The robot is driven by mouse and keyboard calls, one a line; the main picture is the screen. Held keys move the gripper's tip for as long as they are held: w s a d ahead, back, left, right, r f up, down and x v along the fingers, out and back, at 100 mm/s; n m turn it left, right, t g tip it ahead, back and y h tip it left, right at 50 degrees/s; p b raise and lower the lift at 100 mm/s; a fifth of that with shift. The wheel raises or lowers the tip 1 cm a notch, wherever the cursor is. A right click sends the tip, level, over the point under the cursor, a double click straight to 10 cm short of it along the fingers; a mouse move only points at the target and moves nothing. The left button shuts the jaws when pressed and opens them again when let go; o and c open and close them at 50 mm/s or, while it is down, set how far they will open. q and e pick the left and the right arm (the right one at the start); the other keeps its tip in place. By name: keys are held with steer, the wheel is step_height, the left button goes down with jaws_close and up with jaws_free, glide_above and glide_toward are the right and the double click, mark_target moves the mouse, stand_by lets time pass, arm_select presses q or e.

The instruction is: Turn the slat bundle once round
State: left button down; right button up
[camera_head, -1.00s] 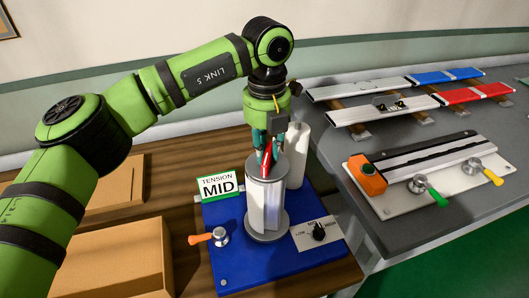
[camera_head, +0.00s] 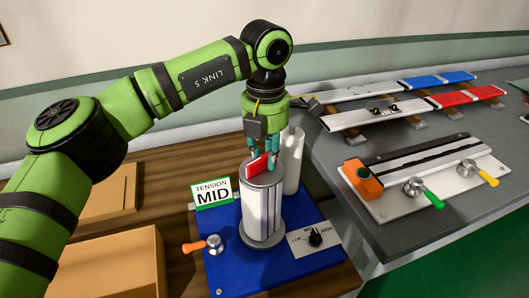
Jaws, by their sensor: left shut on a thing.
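The slat bundle (camera_head: 262,212) stands upright on the blue base plate (camera_head: 222,268), between a grey top disc and a grey bottom disc (camera_head: 263,240). Its pale slats show thin dark gaps between them. A red grip piece (camera_head: 257,165) with a pale edge sticks up from the top disc. My left gripper (camera_head: 263,160) points down from above, its teal fingers shut on the red piece. The finger contact is partly hidden. My right gripper is not in view.
A white roll (camera_head: 292,162) stands close behind the bundle. A tension sign reading MID (camera_head: 212,194), an orange-handled lever (camera_head: 206,245) and a dial plate (camera_head: 316,239) surround it. Cardboard boxes (camera_head: 110,262) lie left. The grey bench (camera_head: 420,225) at right holds a clamp fixture and coloured profiles.

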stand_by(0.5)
arm_select(q)
steer(key=c, duration=1.1)
jaws_free()
step_height(320, 180, up, 12)
steer(key=shift+r, duration=0.1)
